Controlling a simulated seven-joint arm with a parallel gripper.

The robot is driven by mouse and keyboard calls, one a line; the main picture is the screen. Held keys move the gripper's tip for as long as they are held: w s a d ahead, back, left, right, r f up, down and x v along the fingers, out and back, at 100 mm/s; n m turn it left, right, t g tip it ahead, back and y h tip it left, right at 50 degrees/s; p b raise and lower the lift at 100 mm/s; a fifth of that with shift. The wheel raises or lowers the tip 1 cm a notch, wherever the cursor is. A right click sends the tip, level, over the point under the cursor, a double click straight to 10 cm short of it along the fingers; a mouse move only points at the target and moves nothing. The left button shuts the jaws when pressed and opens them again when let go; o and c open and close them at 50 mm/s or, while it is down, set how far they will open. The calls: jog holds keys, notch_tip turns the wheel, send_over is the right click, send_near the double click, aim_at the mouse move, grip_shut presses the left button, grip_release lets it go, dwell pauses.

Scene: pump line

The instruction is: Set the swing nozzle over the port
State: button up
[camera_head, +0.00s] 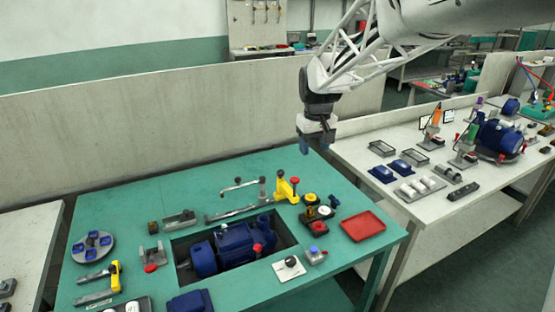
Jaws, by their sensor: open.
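The swing nozzle appears to be the thin grey arm (240,184) on a short upright post (262,190) at the back middle of the green table. Its free end points left, above a long grey bar (230,214). I cannot make out which part is the port or whether the nozzle lies over it. A blue pump (232,246) sits in the dark recess in front. My gripper (317,146) hangs high above the table's back right edge, pointing down. It is open, holds nothing visible, and is well apart from the nozzle.
A yellow clamp with a red knob (287,188) stands just right of the nozzle post. Several round knobs (317,208) and a red tray (362,225) lie further right. A grey partition (150,125) runs behind the table. The green surface left of the nozzle is partly clear.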

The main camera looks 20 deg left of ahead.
jog(key=w+a+f+n, duration=0.1)
jog(key=w+a+f, duration=0.15)
jog(key=a, duration=0.45)
jog(key=w+a+f+n, duration=0.1)
jog(key=w+a+f, duration=0.1)
jog(key=a+f, duration=0.35)
jog(key=n, duration=0.2)
send_over(238, 177)
jog(key=shift+g, duration=0.4)
notch_tip(238, 177, down, 6)
jog(key=shift+s+f, duration=0.1)
jog(key=shift+f, duration=0.1)
jog(key=shift+f, duration=3.8)
grip_shut()
